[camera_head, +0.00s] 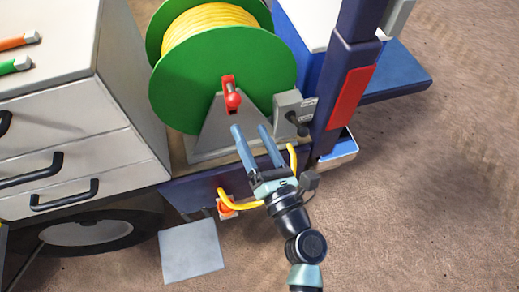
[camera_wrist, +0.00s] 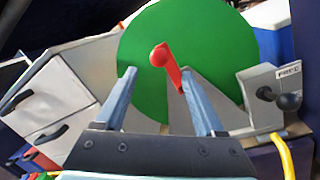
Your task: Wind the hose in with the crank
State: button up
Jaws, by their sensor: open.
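The hose reel (camera_head: 230,80) is a green drum with yellow hose (camera_head: 210,25) wound on it, standing on a grey bracket. A red crank (camera_head: 231,92) with a round knob is on the front face of the reel; it also shows in the wrist view (camera_wrist: 160,56). My gripper (camera_head: 250,130) is open and empty, just below and in front of the crank. In the wrist view the crank's knob appears between and beyond the two fingertips (camera_wrist: 158,75). A loose length of yellow hose (camera_head: 240,204) hangs at the lower edge, partly hidden behind my gripper.
A grey box with a black lever (camera_head: 292,115) stands right of the reel; its label reads FREE in the wrist view. A drawer cabinet (camera_head: 80,130) stands left. A blue post with a red panel (camera_head: 348,98) rises at right. Open ground lies at the lower right.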

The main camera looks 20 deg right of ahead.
jog(key=shift+s+d+f+b, duration=0.1)
jog(key=shift+s+d+b, duration=0.1)
jog(key=shift+s, duration=0.6)
jog(key=shift+s+d+f+b, duration=0.1)
jog(key=shift+s+b, duration=0.05)
jog(key=shift+s, duration=0.65)
